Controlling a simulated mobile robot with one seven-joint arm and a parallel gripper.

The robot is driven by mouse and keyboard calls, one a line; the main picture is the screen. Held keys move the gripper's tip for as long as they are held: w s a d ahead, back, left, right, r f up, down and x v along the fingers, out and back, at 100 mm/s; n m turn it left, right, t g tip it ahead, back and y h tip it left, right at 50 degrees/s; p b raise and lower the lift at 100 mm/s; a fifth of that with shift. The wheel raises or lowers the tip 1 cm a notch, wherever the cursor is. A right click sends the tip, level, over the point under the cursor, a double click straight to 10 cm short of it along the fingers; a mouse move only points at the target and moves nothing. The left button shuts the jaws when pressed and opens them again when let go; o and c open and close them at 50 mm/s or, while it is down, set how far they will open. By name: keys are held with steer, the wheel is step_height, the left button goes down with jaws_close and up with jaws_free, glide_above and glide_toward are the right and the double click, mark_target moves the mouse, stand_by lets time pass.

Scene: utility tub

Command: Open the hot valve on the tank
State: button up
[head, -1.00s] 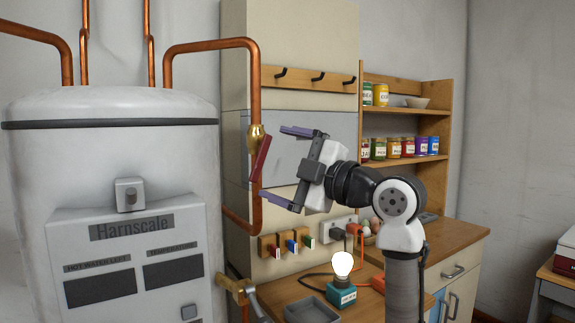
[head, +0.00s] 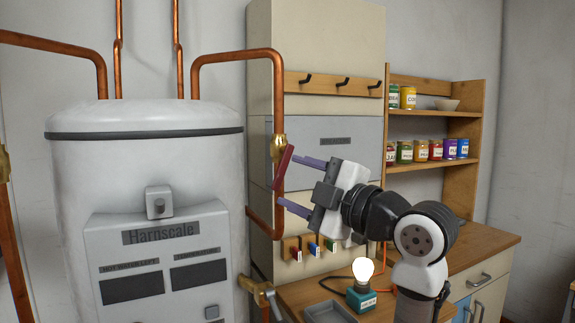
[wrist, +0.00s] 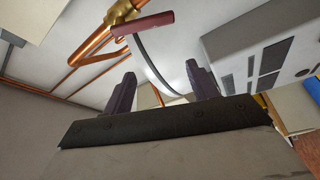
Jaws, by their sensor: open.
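The white tank (head: 160,170) marked "Harnscale" stands at the left in the head view. A valve with a dark red lever (head: 284,168) and brass body (head: 279,145) sits on the copper pipe at its right. The lever hangs steeply, slightly tilted. My gripper (head: 290,181) is open and empty, its fingers pointing left. In the picture, the upper fingertip overlaps the lever's right side; the lower one lies below the lever's end. Contact cannot be told. In the wrist view, the red lever (wrist: 143,24) lies beyond my gripper's open fingers (wrist: 161,70), not between them.
Another brass valve (head: 263,290) with a grey lever is low beside the tank; a brass fitting (head: 4,162) shows at the left edge. Below my gripper are key hooks (head: 308,246), a lit bulb (head: 363,271) and a grey tray (head: 330,313). Shelves with jars (head: 428,150) stand behind.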

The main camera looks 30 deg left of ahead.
mark_target(276, 181)
steer(key=shift+s+m+p, duration=0.3)
steer(key=shift+s+p, duration=0.2)
steer(key=shift+s, duration=0.5)
steer(key=c, duration=0.4)
steer(key=shift+a+f, duration=0.15)
steer(key=c, duration=0.3)
steer(key=p+x, duration=0.3)
steer(key=x, duration=0.6)
steer(key=shift+w+a+p, duration=0.25)
steer(key=shift+p, duration=0.1)
jaws_close()
steer(key=shift+t, duration=0.3)
steer(key=w+d, duration=0.1)
steer(key=w+d+f+p, duration=0.1)
steer(key=w, duration=0.1)
steer(key=shift+d+f, duration=0.25)
steer(key=shift+f, duration=0.1)
